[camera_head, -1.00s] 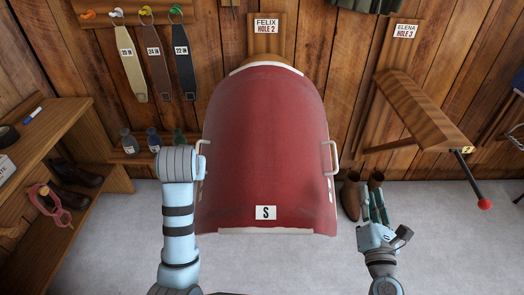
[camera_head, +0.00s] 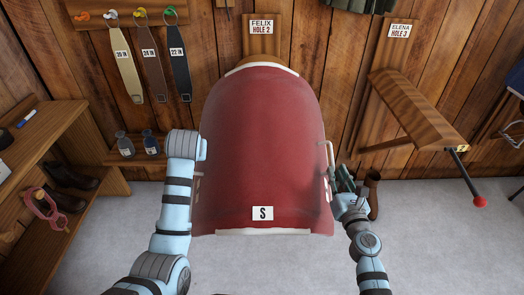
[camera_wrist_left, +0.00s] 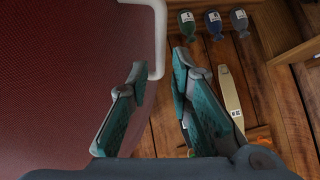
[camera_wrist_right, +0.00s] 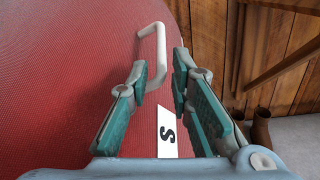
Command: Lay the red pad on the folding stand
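The red pad (camera_head: 265,140) is a large curved cover with white edges, an "S" label and a white handle on each side. It hangs over a wall-mounted support under the "FELIX HOLE 2" sign. A wooden stand (camera_head: 415,108) with a red-knobbed lever projects from the wall at right. My right gripper (camera_head: 338,178) is at the pad's right handle (camera_wrist_right: 153,50); its open fingers (camera_wrist_right: 158,65) straddle the handle's near part. My left gripper's fingers (camera_wrist_left: 158,68) are open, with the left handle (camera_wrist_left: 158,35) between or just beyond the tips. The wrist hides that handle in the head view.
A wooden shelf (camera_head: 50,135) with boots stands at left, with small bottles (camera_head: 125,145) beside it. Straps (camera_head: 152,70) hang above. A brown boot (camera_head: 373,195) stands behind my right gripper.

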